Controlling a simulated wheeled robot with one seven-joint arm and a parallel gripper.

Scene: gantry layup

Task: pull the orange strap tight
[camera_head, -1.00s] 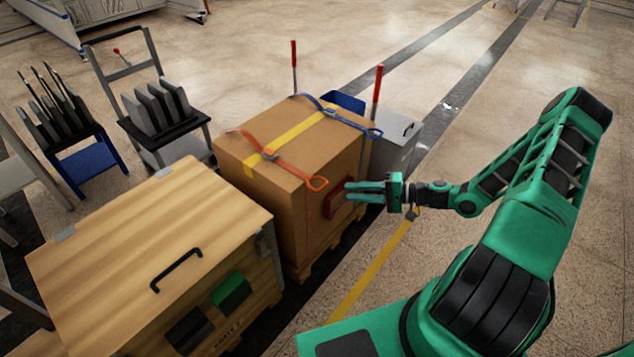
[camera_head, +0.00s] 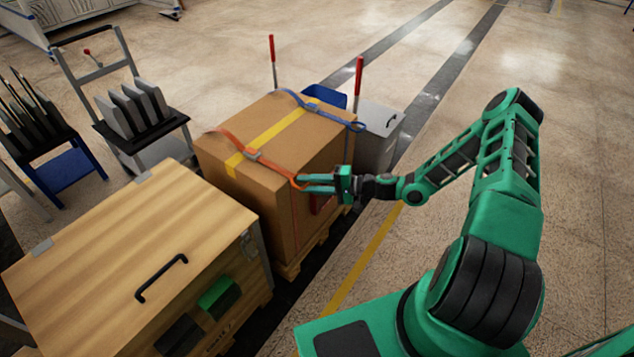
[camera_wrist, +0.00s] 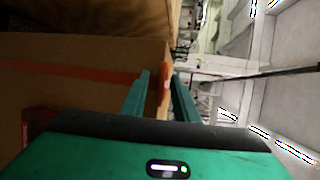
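The orange strap (camera_head: 238,143) crosses the top of a cardboard box (camera_head: 300,135) and passes through a buckle (camera_head: 253,155). Its loop end is at the box's near right top edge, partly hidden by my fingers in the head view. My gripper (camera_head: 304,183) is at this loop, with its fingers pointing left. In the wrist view, the orange loop (camera_wrist: 165,82) shows between the two fingertips of my gripper (camera_wrist: 160,90). A gap remains between the fingers, and they do not look closed on the loop.
A blue strap (camera_head: 318,108) with its own loop and a yellow band (camera_head: 270,135) also cross the box. A wooden crate (camera_head: 90,255) with a black handle stands in front. A grey bin (camera_head: 380,140) stands behind. The floor to the right is clear.

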